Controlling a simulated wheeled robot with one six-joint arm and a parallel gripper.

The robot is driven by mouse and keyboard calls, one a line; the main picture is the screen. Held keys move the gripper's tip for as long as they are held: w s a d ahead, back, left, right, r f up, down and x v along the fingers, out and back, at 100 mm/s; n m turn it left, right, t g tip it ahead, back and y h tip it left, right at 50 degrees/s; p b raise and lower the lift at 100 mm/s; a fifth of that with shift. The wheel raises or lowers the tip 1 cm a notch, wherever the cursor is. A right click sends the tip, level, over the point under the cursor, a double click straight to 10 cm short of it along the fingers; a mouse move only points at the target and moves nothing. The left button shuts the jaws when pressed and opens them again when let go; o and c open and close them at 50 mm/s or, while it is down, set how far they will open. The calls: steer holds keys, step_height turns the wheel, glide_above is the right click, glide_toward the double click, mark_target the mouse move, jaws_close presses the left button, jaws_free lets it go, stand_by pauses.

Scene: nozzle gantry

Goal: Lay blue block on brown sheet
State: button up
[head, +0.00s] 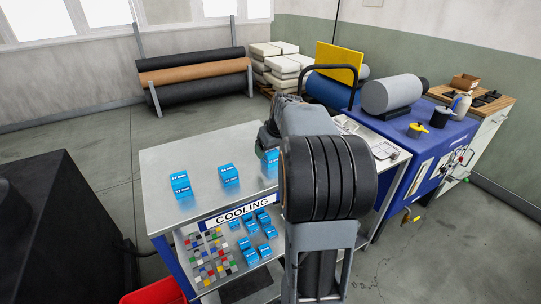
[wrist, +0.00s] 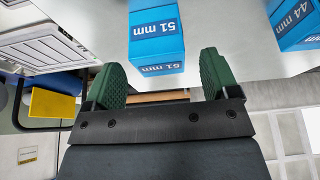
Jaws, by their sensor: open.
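Several blue blocks with white mm labels stand on the grey cooling table: a pair at the left (head: 180,185), one in the middle (head: 229,175) and one partly hidden beside my arm (head: 270,159). In the wrist view, a blue block marked 51 mm (wrist: 156,38) is just beyond my gripper (wrist: 161,76), in line with the gap between its green fingers. The fingers are open and apart from the block. Another block marked 44 mm (wrist: 296,22) is at the upper right. I cannot make out a flat brown sheet; a brown roll (head: 195,69) lies on the back rack.
The metal table (head: 165,155) has bare top around the blocks. More blue blocks (head: 250,255) lie on a lower shelf beside small coloured pieces. A blue bench (head: 425,150) with a grey cylinder (head: 392,96) stands right. A dark box-like body (head: 60,230) is at lower left.

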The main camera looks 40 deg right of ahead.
steer(key=shift+x, duration=1.1)
steer(key=shift+c, duration=0.3)
steer(key=shift+r, duration=0.1)
steer(key=c, duration=1.2)
steer(key=shift+c, duration=0.2)
